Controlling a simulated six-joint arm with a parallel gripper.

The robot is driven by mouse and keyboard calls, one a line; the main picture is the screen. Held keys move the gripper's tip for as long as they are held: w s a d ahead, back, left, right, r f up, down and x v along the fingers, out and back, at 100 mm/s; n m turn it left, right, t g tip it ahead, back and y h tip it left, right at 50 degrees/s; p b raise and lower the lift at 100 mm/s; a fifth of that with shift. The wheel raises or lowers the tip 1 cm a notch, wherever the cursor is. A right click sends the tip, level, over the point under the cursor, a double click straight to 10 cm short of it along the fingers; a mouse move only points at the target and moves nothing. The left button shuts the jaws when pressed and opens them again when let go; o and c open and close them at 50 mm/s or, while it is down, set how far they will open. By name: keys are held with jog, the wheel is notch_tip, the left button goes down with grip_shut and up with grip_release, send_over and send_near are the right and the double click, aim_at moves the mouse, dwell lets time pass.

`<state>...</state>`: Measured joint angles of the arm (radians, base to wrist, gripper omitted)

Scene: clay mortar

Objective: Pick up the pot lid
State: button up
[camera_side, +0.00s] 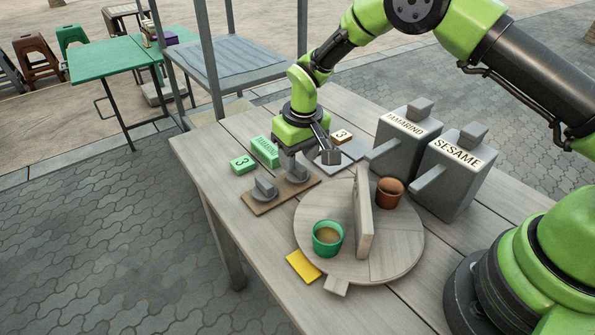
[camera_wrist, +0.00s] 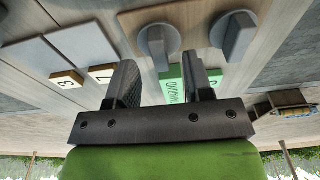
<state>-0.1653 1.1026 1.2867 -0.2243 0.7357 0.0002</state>
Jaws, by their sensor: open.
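My gripper (camera_side: 308,156) is open and empty above the far part of the wooden table, close to a brown board (camera_side: 250,205). In the wrist view my two dark fingers (camera_wrist: 160,68) stand apart with nothing held between them. Two grey round pieces with upright grips, a left one (camera_wrist: 160,45) and a right one (camera_wrist: 236,36), sit on that board just beyond the fingers. They look like lids or knobs; I cannot tell which thing is the pot lid. Two grey boxes, labelled TAMARIND (camera_side: 404,147) and SESAME (camera_side: 450,180), have grey blocks on top.
A round wooden board (camera_side: 395,258) carries a green cup (camera_side: 327,238), a brown cup (camera_side: 390,193) and an upright panel (camera_side: 363,215). Green labelled blocks (camera_side: 243,164) lie left of my gripper. A yellow tile (camera_side: 303,266) lies near the table's left edge.

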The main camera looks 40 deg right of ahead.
notch_tip(320, 180, down, 2)
jog(key=shift+w+f, duration=0.1)
jog(key=shift+f, duration=0.15)
grip_shut()
jog(key=shift+r, duration=0.1)
